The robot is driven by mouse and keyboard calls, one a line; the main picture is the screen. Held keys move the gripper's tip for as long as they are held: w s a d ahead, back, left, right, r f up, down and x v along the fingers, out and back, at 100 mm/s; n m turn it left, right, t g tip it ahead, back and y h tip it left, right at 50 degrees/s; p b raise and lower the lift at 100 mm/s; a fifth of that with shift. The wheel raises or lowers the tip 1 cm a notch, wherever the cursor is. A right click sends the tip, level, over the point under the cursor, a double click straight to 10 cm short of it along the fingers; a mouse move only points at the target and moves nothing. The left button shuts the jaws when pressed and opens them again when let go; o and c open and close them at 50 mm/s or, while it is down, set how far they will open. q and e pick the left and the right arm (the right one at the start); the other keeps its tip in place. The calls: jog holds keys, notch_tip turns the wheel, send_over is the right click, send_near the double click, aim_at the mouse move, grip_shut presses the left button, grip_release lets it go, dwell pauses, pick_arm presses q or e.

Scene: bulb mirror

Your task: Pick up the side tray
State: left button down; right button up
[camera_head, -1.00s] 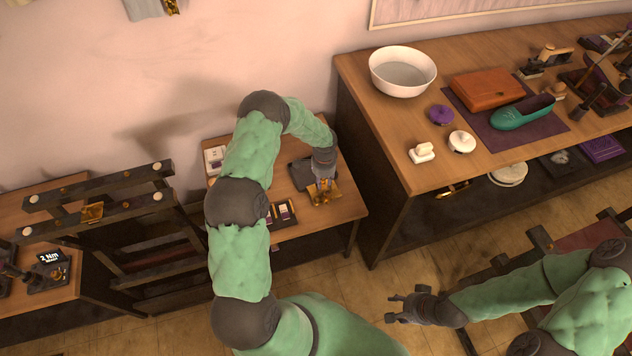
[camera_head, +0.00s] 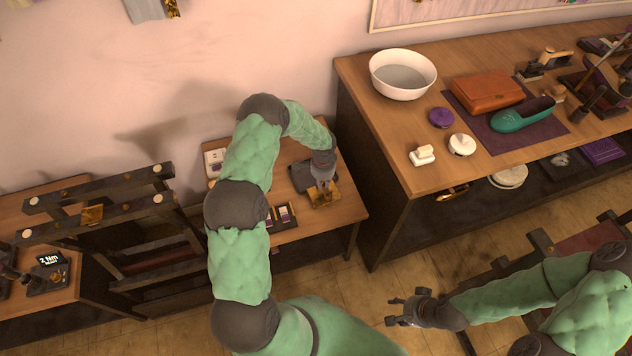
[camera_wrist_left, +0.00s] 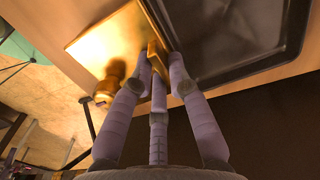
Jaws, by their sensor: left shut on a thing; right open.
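The gold side tray (camera_head: 327,200) is a flat, shiny piece on the small wooden table, near its right end. In the left wrist view the gold plate (camera_wrist_left: 105,40) has an upright tab and a round gold knob (camera_wrist_left: 108,85) beside it. My left gripper (camera_head: 323,186) comes down from above and is shut on the upright tab, which also shows between its fingers in the left wrist view (camera_wrist_left: 157,66). I cannot tell whether the tray is off the table. My right gripper (camera_head: 391,311) is open and empty over the floor at lower right.
A dark shallow tray (camera_head: 300,177) lies right beside the gold piece. A small dark holder (camera_head: 283,214) and a white item (camera_head: 214,160) share the small table. A taller bench (camera_head: 375,130) with a white bowl (camera_head: 402,74) stands close on the right.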

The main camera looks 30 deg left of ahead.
pick_arm(q)
jog(key=shift+s+d+f, duration=0.35)
jog(key=shift+s+f, duration=0.15)
jog(key=shift+f, duration=0.15)
jog(key=shift+w+r+p, duration=0.15)
jog(key=shift+r+p, duration=0.45)
jog(key=shift+r, duration=0.05)
jog(key=shift+w+a+r+p, duration=0.15)
jog(key=shift+r+p, duration=0.35)
jog(key=shift+r, duration=0.5)
jog(key=shift+w+r+p, duration=0.1)
jog(key=shift+r+p, duration=0.4)
jog(key=shift+r, duration=0.5)
